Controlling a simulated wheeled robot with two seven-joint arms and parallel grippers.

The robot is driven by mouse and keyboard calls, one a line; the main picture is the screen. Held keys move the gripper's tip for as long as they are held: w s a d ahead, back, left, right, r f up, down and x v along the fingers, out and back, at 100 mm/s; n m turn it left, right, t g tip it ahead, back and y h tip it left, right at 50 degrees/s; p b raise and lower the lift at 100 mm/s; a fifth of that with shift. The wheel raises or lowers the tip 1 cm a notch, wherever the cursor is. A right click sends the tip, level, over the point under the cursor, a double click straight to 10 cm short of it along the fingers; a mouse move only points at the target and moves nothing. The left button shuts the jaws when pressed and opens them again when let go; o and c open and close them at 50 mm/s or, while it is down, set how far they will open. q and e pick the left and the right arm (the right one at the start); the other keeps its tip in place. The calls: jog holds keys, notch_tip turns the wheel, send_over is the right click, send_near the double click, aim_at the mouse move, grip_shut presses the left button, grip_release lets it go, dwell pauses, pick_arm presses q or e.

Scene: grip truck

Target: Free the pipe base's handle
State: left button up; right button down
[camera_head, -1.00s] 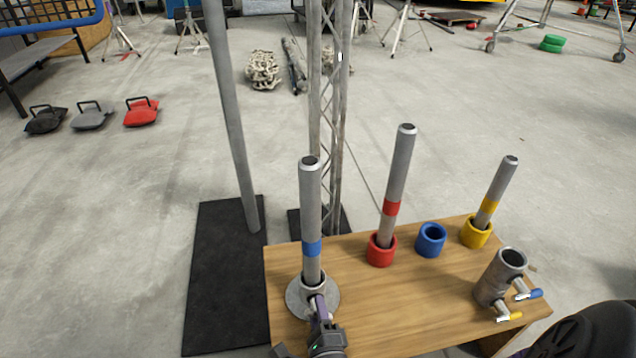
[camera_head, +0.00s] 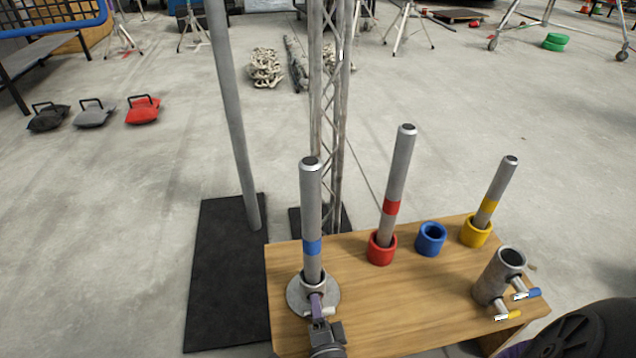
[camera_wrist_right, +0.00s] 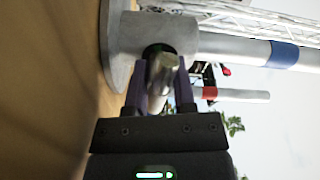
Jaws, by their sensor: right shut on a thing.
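The pipe base (camera_head: 300,296) is a round grey plate with a short socket on the table's left corner. A grey pipe with a blue band (camera_head: 311,215) stands upright in the socket. My right gripper (camera_head: 317,303) is at the socket's near side, its purple fingers shut on the pipe base's handle. In the right wrist view the metal handle (camera_wrist_right: 160,82) lies between the two fingers of the gripper (camera_wrist_right: 160,95), with the socket (camera_wrist_right: 172,32) just beyond. The fingers partly hide the handle in the head view. My left gripper is not in view.
The wooden table (camera_head: 400,305) also holds a red cup (camera_head: 382,249) and a yellow cup (camera_head: 475,233), each with a pipe, an empty blue cup (camera_head: 431,240) and a grey tube with handles (camera_head: 492,284). A post stands on a black plate (camera_head: 222,290) at the left.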

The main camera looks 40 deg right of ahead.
dwell(0.4)
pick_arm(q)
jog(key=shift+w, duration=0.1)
pick_arm(e)
jog(key=shift+c, duration=1.9)
grip_release()
jog(key=shift+s+a, duration=0.15)
pick_arm(q)
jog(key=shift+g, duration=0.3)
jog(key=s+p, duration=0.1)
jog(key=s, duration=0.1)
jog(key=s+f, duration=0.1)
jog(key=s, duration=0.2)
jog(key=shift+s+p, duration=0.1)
jog(key=shift+p, duration=0.25)
pick_arm(e)
jog(key=v, duration=0.9)
jog(key=shift+s+a, duration=0.1)
jog(key=shift+s, duration=0.15)
